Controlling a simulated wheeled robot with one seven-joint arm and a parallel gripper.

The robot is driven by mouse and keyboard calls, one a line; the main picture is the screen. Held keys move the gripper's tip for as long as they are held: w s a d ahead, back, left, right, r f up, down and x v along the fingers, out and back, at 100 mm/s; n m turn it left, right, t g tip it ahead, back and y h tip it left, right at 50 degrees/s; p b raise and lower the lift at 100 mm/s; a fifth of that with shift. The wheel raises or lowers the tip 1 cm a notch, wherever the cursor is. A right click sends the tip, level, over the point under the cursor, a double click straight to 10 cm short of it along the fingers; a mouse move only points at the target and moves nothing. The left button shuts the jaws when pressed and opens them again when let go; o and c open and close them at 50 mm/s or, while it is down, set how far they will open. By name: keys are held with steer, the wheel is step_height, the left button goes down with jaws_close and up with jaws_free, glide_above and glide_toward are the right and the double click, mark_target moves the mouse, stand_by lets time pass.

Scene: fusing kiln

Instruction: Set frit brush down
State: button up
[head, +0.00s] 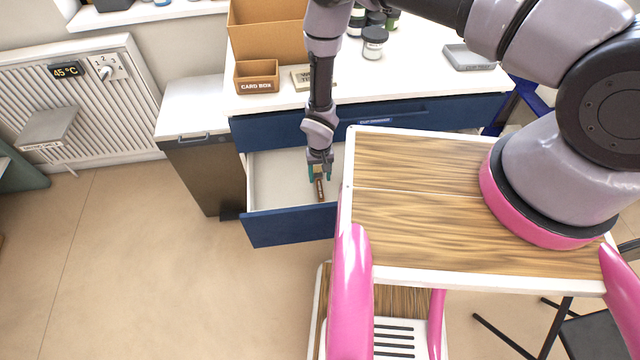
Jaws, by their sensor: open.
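The frit brush (320,187) shows as a small brown stick in or just above the open drawer (268,183). The drawer has a dark blue front and a pale, otherwise bare-looking inside. My gripper (319,174) points down into the drawer, with its teal fingertips at the upper part of the brush. The jaws are open around or beside the brush. I cannot tell whether the brush touches the drawer floor. My arm hides part of the drawer's back.
A white worktop (420,75) with a card box (256,77), jars (374,43) and a grey tray (468,57) stands above the drawer. A dark bin (203,172) stands left of the drawer. My wooden-topped base is close on the right. The floor at left is clear.

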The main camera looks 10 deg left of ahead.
step_height(320, 180, up, 6)
steer(key=shift+w+f, duration=0.1)
steer(key=shift+f, duration=0.05)
stand_by(0.6)
